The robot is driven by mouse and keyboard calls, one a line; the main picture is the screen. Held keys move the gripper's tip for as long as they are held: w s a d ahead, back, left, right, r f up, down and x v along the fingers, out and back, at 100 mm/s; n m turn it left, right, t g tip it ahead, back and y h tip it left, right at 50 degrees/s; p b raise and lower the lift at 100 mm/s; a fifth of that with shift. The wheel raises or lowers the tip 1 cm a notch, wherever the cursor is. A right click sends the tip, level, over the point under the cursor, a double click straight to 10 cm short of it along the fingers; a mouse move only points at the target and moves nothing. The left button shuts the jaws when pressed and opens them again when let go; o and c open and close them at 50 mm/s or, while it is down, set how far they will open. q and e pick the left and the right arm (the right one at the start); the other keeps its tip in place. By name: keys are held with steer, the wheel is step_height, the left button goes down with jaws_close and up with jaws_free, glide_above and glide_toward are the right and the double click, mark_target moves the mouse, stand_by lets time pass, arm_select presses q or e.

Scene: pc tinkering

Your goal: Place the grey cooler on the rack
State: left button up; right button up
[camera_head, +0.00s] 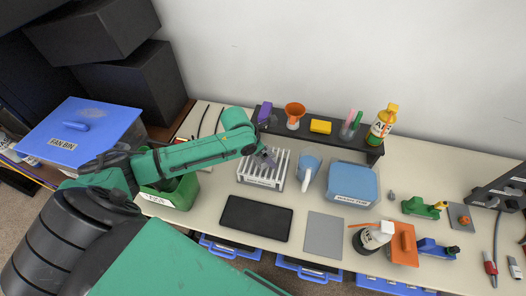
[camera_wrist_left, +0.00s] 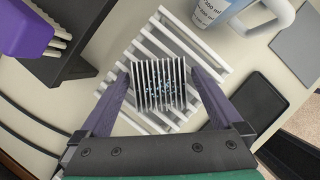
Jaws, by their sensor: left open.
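The grey finned cooler (camera_wrist_left: 158,92) sits between the two purple fingers of my left gripper (camera_wrist_left: 158,76) in the left wrist view, over the slats of the white rack (camera_wrist_left: 205,52). The fingers stand open on either side of it. I cannot tell whether the cooler rests on the slats. In the head view, the white rack (camera_head: 262,182) stands mid-table and my left gripper (camera_head: 265,158) is at its back part, mostly hiding the cooler. My right gripper is not in view.
A blue-and-white jug (camera_head: 309,170) and a blue box (camera_head: 353,184) stand right of the rack. A black tray (camera_head: 256,218) lies in front, a grey mat (camera_head: 323,235) beside it. A black shelf (camera_head: 330,139) with a funnel (camera_head: 294,114) is behind. A green bin (camera_head: 178,193) stands left.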

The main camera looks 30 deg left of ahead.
arm_select(q)
steer(key=v, duration=1.2)
steer(key=shift+r, duration=0.2)
steer(key=shift+w, duration=0.1)
